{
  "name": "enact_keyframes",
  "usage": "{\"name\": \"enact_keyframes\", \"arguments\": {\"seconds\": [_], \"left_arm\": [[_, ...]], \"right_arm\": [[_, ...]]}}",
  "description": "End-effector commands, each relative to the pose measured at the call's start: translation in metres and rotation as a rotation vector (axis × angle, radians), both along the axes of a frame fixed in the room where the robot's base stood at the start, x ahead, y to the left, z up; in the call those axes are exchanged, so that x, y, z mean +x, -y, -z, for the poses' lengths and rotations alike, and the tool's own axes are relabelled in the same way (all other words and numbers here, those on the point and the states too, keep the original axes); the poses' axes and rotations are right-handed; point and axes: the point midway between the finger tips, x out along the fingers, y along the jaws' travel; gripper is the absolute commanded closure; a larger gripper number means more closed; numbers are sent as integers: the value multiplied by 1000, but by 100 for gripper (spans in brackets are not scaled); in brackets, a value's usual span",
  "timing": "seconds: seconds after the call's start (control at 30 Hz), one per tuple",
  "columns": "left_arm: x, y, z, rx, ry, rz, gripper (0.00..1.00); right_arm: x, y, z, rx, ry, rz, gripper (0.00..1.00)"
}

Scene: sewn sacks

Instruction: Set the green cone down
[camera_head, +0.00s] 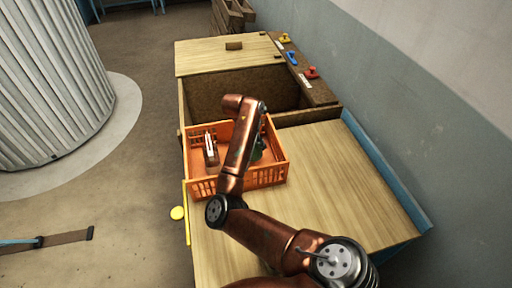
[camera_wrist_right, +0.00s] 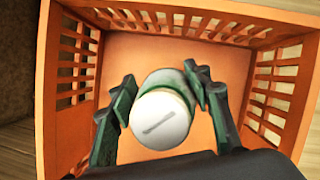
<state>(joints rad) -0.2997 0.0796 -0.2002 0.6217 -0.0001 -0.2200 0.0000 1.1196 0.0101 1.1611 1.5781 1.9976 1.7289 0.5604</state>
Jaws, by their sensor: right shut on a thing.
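The green cone (camera_wrist_right: 160,80) shows between the fingers of my right gripper (camera_wrist_right: 164,86) in the right wrist view. A round white end with a slot faces the camera, and green shows around its far side. My right gripper is shut on it. They are inside the orange crate (camera_wrist_right: 60,12), over its floor; I cannot tell whether the cone touches the floor. In the head view my right arm reaches over the crate (camera_head: 265,177) and hides most of the hand. A small dark green patch shows right of the arm. My left gripper is not in view.
The crate stands at the left of a wooden bench top (camera_head: 330,185), which is bare to the right. A small brown and white item (camera_head: 210,150) shows in the crate's left part. Behind is an open dark bin (camera_head: 230,90). Colored clamp-like pieces line a ledge at right.

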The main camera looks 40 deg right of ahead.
Motion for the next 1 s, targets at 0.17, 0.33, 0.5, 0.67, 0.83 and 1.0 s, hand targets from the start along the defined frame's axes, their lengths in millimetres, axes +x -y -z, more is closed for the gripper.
{"name": "enact_keyframes", "arguments": {"seconds": [0.17,0.33,0.5,0.67,0.83,1.0], "left_arm": [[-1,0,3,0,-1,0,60],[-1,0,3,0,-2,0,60],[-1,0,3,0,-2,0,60],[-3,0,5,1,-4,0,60],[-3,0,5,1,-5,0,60],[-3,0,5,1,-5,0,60]], "right_arm": [[-1,0,25,0,-3,0,84],[0,0,32,-1,2,1,84],[0,0,32,-1,2,1,84],[0,0,36,0,0,1,53],[0,0,35,0,0,1,41],[0,0,35,0,1,2,36]]}}
